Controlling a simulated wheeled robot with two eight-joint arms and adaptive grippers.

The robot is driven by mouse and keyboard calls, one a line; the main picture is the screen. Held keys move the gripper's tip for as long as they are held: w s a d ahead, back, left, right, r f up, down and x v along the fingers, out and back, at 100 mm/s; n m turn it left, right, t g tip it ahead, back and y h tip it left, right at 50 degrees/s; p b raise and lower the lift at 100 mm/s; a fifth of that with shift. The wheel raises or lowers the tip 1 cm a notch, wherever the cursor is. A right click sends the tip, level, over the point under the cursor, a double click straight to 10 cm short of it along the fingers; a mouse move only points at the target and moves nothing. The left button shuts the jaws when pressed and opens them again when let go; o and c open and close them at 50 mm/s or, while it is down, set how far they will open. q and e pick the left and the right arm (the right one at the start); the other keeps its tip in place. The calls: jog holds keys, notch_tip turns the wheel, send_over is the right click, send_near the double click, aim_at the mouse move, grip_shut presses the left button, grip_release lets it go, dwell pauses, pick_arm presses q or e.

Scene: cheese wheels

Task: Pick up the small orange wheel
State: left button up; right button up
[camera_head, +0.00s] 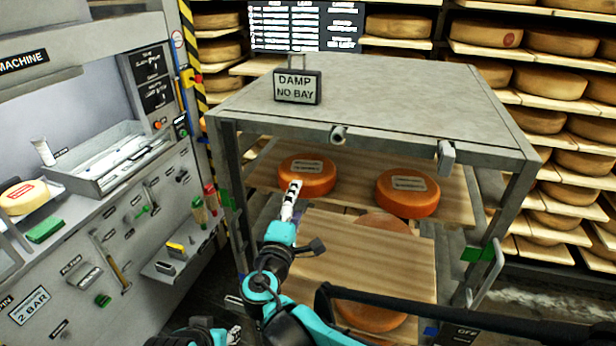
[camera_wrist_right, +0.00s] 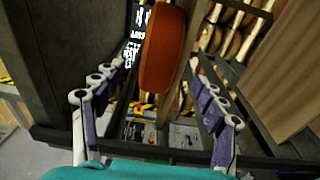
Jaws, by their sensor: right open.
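Two orange cheese wheels with pale labels lie flat on the rack's upper wooden shelf: a left wheel (camera_head: 314,183) and a right wheel (camera_head: 408,204). The left looks slightly smaller. My right gripper (camera_head: 292,200) is at the front of the left wheel and overlaps its near edge in the head view. In the right wrist view, an orange wheel (camera_wrist_right: 163,50) is seen edge-on ahead, between the spread fingers (camera_wrist_right: 157,105), which are open and empty. Contact cannot be told. A bit of what may be my left gripper (camera_head: 234,335) shows at the bottom edge.
The grey metal rack (camera_head: 400,95) has a top slab above the shelf and posts at its sides. Lower boards (camera_head: 375,265) hold partly hidden wheels. A DAMP NO BAY sign (camera_head: 297,87) stands on top. A machine panel (camera_head: 130,200) stands left; cheese shelves fill the back.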

aim_at(307, 175)
jog(key=b+x, duration=0.1)
jog(key=x, duration=0.3)
jog(key=shift+w, duration=0.2)
grip_shut()
jog(key=shift+r, duration=0.1)
